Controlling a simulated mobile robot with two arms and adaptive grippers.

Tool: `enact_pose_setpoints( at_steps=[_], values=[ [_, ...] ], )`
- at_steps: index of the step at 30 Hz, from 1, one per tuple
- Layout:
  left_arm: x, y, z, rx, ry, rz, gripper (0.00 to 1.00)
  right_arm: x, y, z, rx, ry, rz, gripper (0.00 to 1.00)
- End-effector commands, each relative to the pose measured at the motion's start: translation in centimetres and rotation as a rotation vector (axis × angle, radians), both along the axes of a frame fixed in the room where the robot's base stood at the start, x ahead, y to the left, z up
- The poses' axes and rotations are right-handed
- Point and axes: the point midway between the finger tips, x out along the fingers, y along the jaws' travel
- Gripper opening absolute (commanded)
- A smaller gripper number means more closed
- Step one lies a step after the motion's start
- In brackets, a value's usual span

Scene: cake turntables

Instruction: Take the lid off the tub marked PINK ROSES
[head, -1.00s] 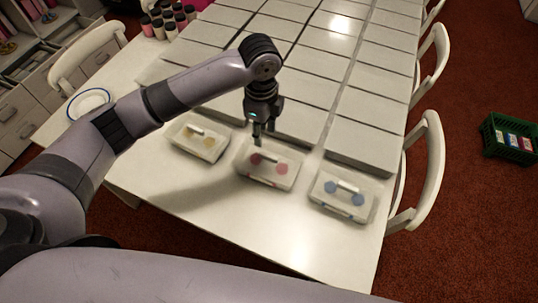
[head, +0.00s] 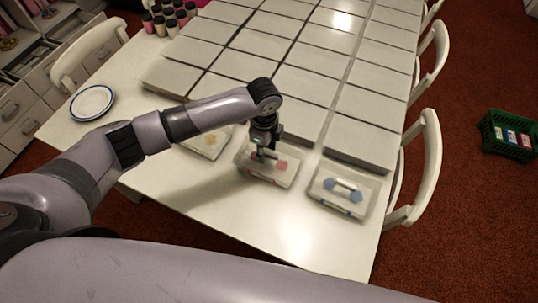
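Three pale lidded tubs stand in a row near the table's front edge. The middle tub (head: 287,179) has pink-red spots on its lid and a handle on top; no lettering can be read. My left gripper (head: 264,153) points down at the handle of this lid and covers part of it. The fingers are too small and dark to tell whether they are open, shut, or touching the handle. The lid sits on the tub. The left tub (head: 208,143), with yellow spots, is partly behind my arm. The right tub (head: 342,191) has blue spots. My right gripper is out of view.
Rows of flat pale boxes (head: 365,138) cover the table (head: 250,221) behind the tubs. A blue-rimmed plate (head: 92,102) lies at the left, and dark jars (head: 170,18) stand at the back left. The table front is clear. White chairs (head: 427,170) line the right side.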

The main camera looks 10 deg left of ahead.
Motion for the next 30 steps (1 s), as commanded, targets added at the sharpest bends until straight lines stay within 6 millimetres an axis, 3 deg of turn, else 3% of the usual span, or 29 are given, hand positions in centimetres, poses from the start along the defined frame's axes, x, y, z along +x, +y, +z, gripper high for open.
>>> enact_pose_setpoints(
  at_steps=[2,17,30],
  values=[
    [0.0,-0.01,0.01,0.0,0.0,0.0,0.34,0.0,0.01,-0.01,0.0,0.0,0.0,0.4],
    [-0.01,0.0,0.06,0.0,0.0,0.0,0.0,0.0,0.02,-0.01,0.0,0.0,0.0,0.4],
    [0.03,-0.01,0.46,0.0,0.0,0.0,0.0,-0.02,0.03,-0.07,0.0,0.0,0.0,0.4]
  ],
)
